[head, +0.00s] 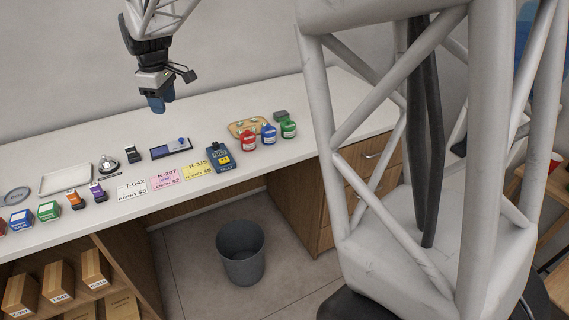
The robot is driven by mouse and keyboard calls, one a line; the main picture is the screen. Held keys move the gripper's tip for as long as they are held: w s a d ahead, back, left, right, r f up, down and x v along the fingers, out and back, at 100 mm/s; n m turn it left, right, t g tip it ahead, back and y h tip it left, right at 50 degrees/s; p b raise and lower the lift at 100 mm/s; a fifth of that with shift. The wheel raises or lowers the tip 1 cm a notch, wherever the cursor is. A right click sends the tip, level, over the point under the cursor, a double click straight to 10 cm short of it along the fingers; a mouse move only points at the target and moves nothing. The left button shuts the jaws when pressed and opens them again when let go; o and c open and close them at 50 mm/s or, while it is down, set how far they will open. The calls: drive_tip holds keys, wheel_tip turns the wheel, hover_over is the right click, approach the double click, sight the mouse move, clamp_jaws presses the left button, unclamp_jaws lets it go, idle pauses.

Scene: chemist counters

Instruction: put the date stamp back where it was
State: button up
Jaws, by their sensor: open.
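My gripper (158,100) hangs in the air above the back of the white counter, at upper left in the head view. A blue part shows at its tip; I cannot tell whether it belongs to the gripper or is a separate thing. A small upright black item (134,154) on the counter may be the date stamp, but it is too small to be sure. It stands below and left of the gripper, apart from it. Right of it lies a dark flat tray (165,151) with a blue knob at its right end.
A bell (109,166), a white tray (64,181) and small coloured boxes (49,211) are at left. Price cards (163,182) lie along the front edge. A blue device (220,156) and red, blue and green containers (268,134) stand right. A bin (241,260) is on the floor.

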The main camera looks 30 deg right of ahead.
drive_tip(key=s+d+r+m, duration=0.2)
drive_tip(key=s+d+m, duration=0.15)
drive_tip(key=s, duration=0.75)
drive_tip(key=s+d+r+m, duration=0.15)
drive_tip(key=s+d, duration=0.35)
drive_tip(key=s, duration=0.6)
drive_tip(key=s+d+f+m, duration=0.1)
drive_tip(key=s+f+m, duration=0.2)
drive_tip(key=s, duration=0.7)
drive_tip(key=s+d+f+m+t, duration=0.1)
drive_tip(key=s+d+f+m, duration=0.1)
drive_tip(key=s, duration=0.8)
drive_tip(key=shift+d+f+m+t, duration=0.3)
drive_tip(key=shift+f+m, duration=0.2)
drive_tip(key=shift+f, duration=0.35)
